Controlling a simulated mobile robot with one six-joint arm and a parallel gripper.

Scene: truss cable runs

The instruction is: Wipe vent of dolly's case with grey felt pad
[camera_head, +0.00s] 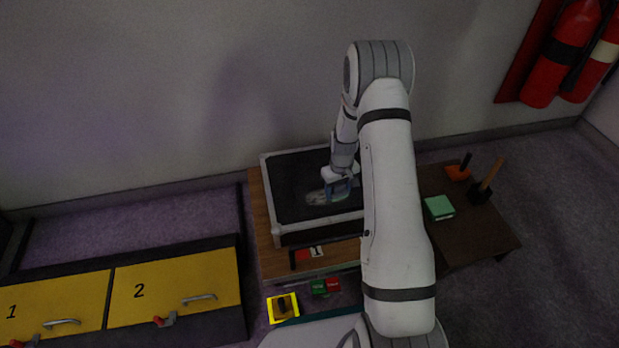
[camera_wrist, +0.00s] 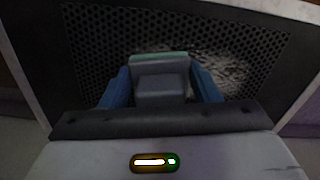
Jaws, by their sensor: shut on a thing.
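The case (camera_head: 287,228) has a black top in a pale frame and sits on the wooden dolly (camera_head: 262,250). Its vent (camera_wrist: 100,40) is a dark perforated panel filling much of the wrist view. A whitish dusty patch (camera_wrist: 230,65) lies on the vent to the right of my fingers; it also shows in the head view (camera_head: 316,198). My gripper (camera_head: 340,188) is over the case top, its blue fingers shut on a grey pad (camera_wrist: 160,85) with a pale green edge. The pad is at or just above the vent; I cannot tell whether it touches.
A green block (camera_head: 438,207), an orange-based tool (camera_head: 458,172) and a wooden-handled brush (camera_head: 487,185) are on the brown surface at right. Yellow cabinets (camera_head: 175,288) stand left. A yellow-edged pad (camera_head: 283,307) and small green and red blocks (camera_head: 325,287) lie in front. My arm hides the case's right side.

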